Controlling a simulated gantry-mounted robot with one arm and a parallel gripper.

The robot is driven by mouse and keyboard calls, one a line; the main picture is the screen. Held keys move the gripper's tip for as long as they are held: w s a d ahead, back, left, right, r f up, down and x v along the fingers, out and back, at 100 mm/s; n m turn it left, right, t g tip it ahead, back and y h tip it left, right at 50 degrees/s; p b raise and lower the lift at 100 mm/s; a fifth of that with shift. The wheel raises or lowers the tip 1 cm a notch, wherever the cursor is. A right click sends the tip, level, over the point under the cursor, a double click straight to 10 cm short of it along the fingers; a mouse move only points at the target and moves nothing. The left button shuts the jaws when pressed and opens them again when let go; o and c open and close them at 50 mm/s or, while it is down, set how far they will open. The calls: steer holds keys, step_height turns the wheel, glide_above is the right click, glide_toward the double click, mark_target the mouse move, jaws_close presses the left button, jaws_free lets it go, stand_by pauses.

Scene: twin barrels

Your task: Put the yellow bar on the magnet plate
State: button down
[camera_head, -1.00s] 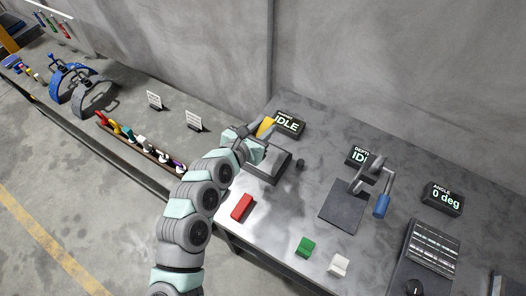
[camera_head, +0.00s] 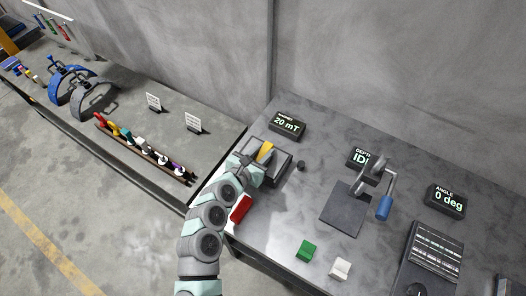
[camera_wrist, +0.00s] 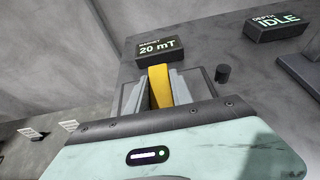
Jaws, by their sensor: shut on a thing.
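The yellow bar (camera_head: 265,151) is between the fingers of my gripper (camera_head: 262,158), which is shut on it. In the wrist view the bar (camera_wrist: 160,86) stands between the two grey fingers (camera_wrist: 161,92). The magnet plate (camera_head: 283,170) is a dark grey block on the table, and the bar is over it; I cannot tell whether they touch. The plate's edge (camera_wrist: 208,82) shows beside the fingers in the wrist view. The magnet display (camera_head: 287,125) behind it reads 20 mT, also in the wrist view (camera_wrist: 163,49).
A red block (camera_head: 240,209) lies close to my arm. A green block (camera_head: 306,250) and a white block (camera_head: 340,268) lie near the front edge. A dark knob (camera_head: 301,166) stands right of the plate. A press with a blue handle (camera_head: 384,207) stands farther right.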

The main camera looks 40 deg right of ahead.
steer(key=shift+f, duration=0.1)
steer(key=c, duration=1.1)
jaws_free()
steer(key=shift+r, duration=0.25)
steer(key=shift+a, duration=0.35)
steer(key=v, duration=1.1)
steer(key=shift+s+a, duration=0.15)
